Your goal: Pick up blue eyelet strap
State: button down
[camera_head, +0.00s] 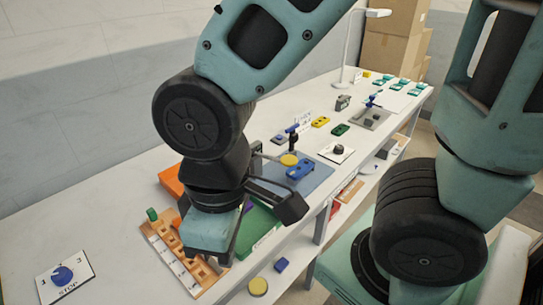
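The blue eyelet strap (300,168), a short blue bar with dark holes, lies on a blue-grey mat (318,178) on the bench. My gripper (276,182) is just left of and in front of the strap in the head view. Its dark fingers spread apart, one toward the back and one toward the front, and I see nothing between them. I cannot tell its exact height above the mat. My wrist and arm hide part of the bench to the left of the strap.
Yellow (320,122) and green (341,130) straps lie farther back. An orange-tan rack (160,238) and a dial marked STOP (63,277) are at the front left.

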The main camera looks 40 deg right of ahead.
aim_at(294, 173)
jog(key=l+u, duration=0.15)
jog(key=l, duration=0.45)
jog(key=l+u, duration=0.1)
jog(key=l, duration=0.5)
jog(key=l+u, duration=0.15)
jog(key=l, duration=0.4)
jog(key=k+l+u, duration=0.15)
jog(key=l, duration=0.45)
jog(key=l+u, duration=0.1)
jog(key=l, duration=0.5)
jog(key=k, duration=0.05)
